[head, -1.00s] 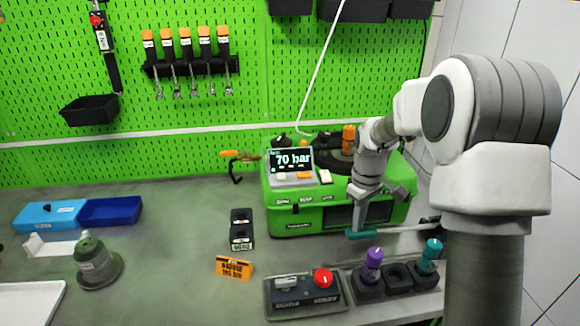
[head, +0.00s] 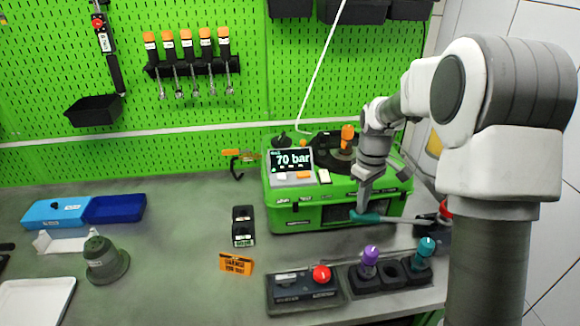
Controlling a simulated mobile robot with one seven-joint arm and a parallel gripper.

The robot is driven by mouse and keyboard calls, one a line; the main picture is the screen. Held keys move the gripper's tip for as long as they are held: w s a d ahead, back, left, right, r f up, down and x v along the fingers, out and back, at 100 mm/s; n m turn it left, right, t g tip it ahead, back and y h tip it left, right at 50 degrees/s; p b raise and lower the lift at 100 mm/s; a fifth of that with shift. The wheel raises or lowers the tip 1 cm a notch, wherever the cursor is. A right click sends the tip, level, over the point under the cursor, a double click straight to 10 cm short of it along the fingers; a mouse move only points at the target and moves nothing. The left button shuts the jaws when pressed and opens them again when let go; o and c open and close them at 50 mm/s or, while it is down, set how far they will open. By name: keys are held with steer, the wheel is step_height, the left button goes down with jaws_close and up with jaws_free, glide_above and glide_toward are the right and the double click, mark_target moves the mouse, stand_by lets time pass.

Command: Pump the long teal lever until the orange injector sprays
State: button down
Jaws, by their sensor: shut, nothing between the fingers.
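The long lever shows a teal grip (head: 365,217) at its left end and a pale rod (head: 398,221) running right, in front of the green testbench (head: 290,215). My gripper (head: 362,208) is shut, pointing down with its fingertips at the teal grip. I cannot tell whether they touch it. An orange injector (head: 347,136) stands upright on top of the testbench. The bench display (head: 291,159) reads 70 bar. No spray shows at the injector.
A holder with a purple-topped part (head: 370,255) and a teal-topped part (head: 426,246) stands in front. Left of it is a control box with a red button (head: 321,274). An orange sign (head: 236,263) and a black two-slot block (head: 242,227) stand left.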

mark_target(356, 221)
steer(key=shift+s+a+f+b, duration=0.1)
steer(key=shift+a+f+b, duration=0.1)
steer(key=shift+f+b, duration=1.2)
steer(key=shift+a+f+b, duration=0.15)
steer(key=shift+f+b, duration=0.6)
steer(key=shift+f, duration=1.1)
steer(key=shift+r, duration=0.15)
steer(key=shift+d+r+p, duration=0.2)
steer(key=shift+r+p, duration=1.05)
steer(key=shift+r, duration=0.35)
steer(key=shift+d+r+p, duration=0.2)
steer(key=shift+r+p, duration=1.05)
steer(key=shift+r, duration=0.35)
steer(key=shift+f, duration=0.1)
steer(key=shift+r+p, duration=0.2)
steer(key=shift+p, duration=0.1)
